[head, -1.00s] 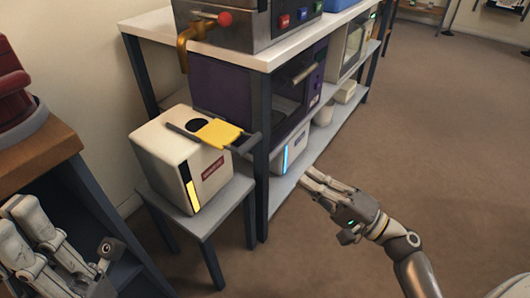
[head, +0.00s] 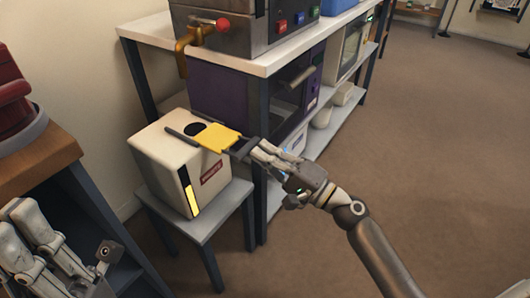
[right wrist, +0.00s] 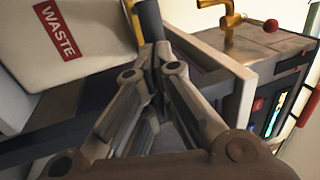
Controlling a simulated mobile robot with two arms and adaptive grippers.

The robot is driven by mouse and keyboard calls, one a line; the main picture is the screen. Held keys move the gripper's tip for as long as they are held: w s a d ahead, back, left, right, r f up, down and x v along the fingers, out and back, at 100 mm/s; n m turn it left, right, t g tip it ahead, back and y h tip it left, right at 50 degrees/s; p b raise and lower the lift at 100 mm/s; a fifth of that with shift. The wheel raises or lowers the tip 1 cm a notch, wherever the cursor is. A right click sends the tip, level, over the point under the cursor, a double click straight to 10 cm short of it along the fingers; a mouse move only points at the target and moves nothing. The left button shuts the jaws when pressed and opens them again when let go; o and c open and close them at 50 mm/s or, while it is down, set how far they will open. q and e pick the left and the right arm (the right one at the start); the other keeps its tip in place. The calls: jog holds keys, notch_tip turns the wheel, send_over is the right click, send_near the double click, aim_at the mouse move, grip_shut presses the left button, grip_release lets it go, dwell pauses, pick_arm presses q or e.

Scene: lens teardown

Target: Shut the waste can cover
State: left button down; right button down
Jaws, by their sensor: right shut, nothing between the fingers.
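The waste can (head: 165,160) is a cream box on a small grey stand. Its yellow cover (head: 218,138) sits on dark rails on top, off to the right of the dark round opening (head: 195,129), which shows uncovered. The cover's dark handle end (head: 243,149) sticks out past the can's right side. My right gripper (head: 256,148) is shut and empty, its fingertips at that handle end; whether they touch it I cannot tell. The right wrist view shows the closed fingers (right wrist: 152,58) beside a dark bar and the can's red WASTE label (right wrist: 58,30). My left gripper (head: 30,235) is at the lower left, its jaw state unclear.
The grey stand (head: 206,222) holds the can. A white-topped shelf unit (head: 262,64) with a purple machine (head: 225,90) and a brass tap (head: 190,38) stands close behind. A brown bench (head: 45,148) is at left. The floor at right is clear.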

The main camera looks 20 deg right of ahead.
aim_at(237, 139)
jog(key=w+a, duration=0.1)
jog(key=w, duration=0.1)
jog(key=w+a, duration=0.2)
jog(key=w+a+b, duration=0.1)
jog(key=w+a, duration=0.1)
jog(key=shift+w, duration=0.15)
jog(key=shift+d+r, duration=0.1)
jog(key=shift+r, duration=0.05)
